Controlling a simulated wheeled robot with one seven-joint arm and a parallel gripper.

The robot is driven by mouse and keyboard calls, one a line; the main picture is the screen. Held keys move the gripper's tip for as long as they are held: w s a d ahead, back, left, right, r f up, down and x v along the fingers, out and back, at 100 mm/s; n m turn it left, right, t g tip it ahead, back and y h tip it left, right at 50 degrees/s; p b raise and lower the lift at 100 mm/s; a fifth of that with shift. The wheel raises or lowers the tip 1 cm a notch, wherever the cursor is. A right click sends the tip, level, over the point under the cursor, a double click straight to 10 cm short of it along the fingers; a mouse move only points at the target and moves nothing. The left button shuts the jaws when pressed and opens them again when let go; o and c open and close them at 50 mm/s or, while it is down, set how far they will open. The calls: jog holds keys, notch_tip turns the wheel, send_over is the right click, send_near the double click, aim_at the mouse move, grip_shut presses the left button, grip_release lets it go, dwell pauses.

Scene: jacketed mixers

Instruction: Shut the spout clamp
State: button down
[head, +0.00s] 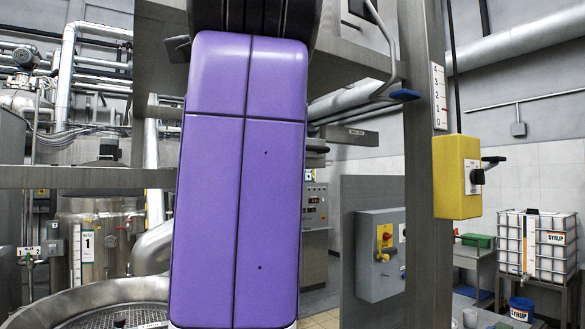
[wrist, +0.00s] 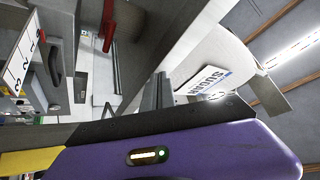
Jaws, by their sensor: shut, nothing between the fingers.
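I cannot make out the spout clamp for sure in either view. In the wrist view a pale, rounded bag-like body (wrist: 222,58) carries a label reading like SUGAR, upside down. A grey flat piece (wrist: 270,97) sticks out near its lower right. A red part (wrist: 107,25) on grey metalwork shows at the top left. My gripper (wrist: 158,88) shows as narrow grey fingers above the purple housing, shut and empty, apart from the label in the picture. In the head view my purple arm link fills the middle and hides what lies behind. My gripper is not visible there.
In the head view a steel post (head: 423,160) stands right of my arm with a yellow switch box (head: 456,178) and number plate (head: 439,97). A bent rod ends in a blue knob (head: 405,95). A grey control box (head: 380,255) and round vessel rim (head: 75,297) stand lower.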

notch_tip(320, 180, down, 37)
jog(key=d+n+y+b, duration=0.1)
jog(key=d+n+y, duration=0.25)
jog(key=n, duration=0.75)
jog(key=s+d+f+n, duration=0.1)
jog(key=s+d+f, duration=0.2)
jog(key=f, duration=0.4)
jog(key=s+d+f+g, duration=0.1)
jog(key=s+d+f, duration=0.15)
jog(key=f, duration=0.35)
jog(key=s+d+f+n, duration=0.1)
jog(key=s+d+f, duration=0.1)
jog(key=s+f, duration=0.35)
jog(key=s+d+f+m+g+h, duration=0.1)
jog(key=s+d+f, duration=0.3)
jog(key=s+f, duration=0.4)
jog(key=s+d+f+m+g+h+b, duration=0.1)
jog(key=s+d+f+g+h, duration=0.2)
jog(key=s+f, duration=0.5)
jog(key=s+d+f+m+g+h+b, duration=0.1)
jog(key=s+d+f, duration=0.5)
jog(key=s, duration=0.9)
notch_tip(320, 180, down, 2)
jog(key=g+h, duration=0.1)
jog(key=g, duration=0.1)
jog(key=shift+d+g, duration=0.3)
jog(key=shift+d, duration=0.1)
